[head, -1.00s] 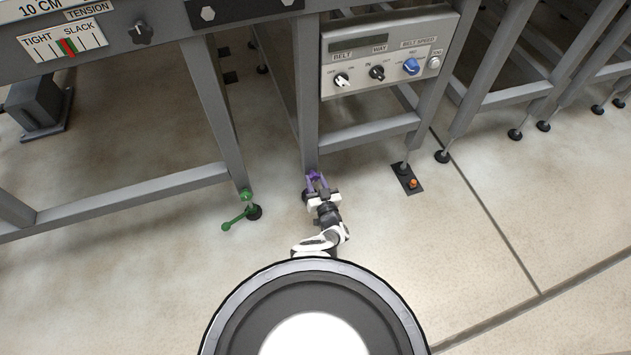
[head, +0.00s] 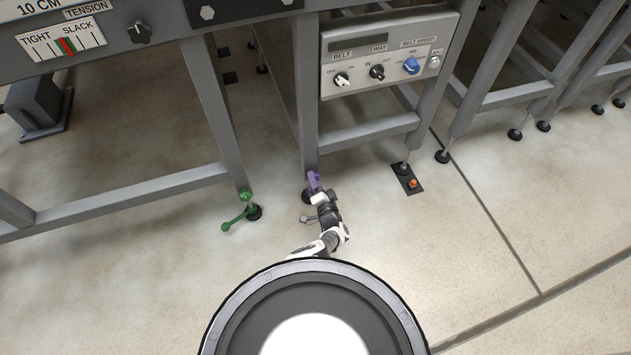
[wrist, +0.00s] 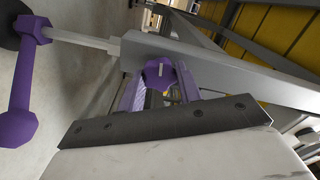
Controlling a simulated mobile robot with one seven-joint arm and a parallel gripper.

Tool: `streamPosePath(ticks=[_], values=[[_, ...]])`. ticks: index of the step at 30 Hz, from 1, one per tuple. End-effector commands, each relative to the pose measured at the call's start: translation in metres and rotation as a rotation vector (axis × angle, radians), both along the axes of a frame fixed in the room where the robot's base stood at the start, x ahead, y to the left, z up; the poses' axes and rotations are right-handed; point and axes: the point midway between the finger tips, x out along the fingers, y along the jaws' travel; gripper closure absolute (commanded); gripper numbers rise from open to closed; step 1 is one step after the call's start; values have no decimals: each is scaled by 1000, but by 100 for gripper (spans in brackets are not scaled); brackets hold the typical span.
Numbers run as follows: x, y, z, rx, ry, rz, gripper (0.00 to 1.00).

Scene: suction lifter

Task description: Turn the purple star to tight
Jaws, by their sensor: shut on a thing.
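A purple star (head: 313,181) sits low on the table leg, just above its foot. In the wrist view a many-sided purple knob (wrist: 160,73) lies between the fingers of my gripper (wrist: 157,92), which is shut on it. The wrist view also shows a purple bar with thick ends (wrist: 23,90) at the left, beside a pale rod. In the head view my gripper (head: 316,190) reaches the star from the near side and hides part of it.
A green handle (head: 240,213) sits on the leg to the left. A control panel (head: 388,60) with several knobs hangs above right. An orange button on a dark floor plate (head: 409,179) lies to the right. Grey legs and crossbars stand close; the near floor is clear.

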Motion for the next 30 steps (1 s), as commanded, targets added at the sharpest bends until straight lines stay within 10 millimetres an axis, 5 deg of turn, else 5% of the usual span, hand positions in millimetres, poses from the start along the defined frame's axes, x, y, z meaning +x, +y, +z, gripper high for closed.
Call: streamPosePath(ticks=[30], values=[[1,0,0,920,298,1,88]])
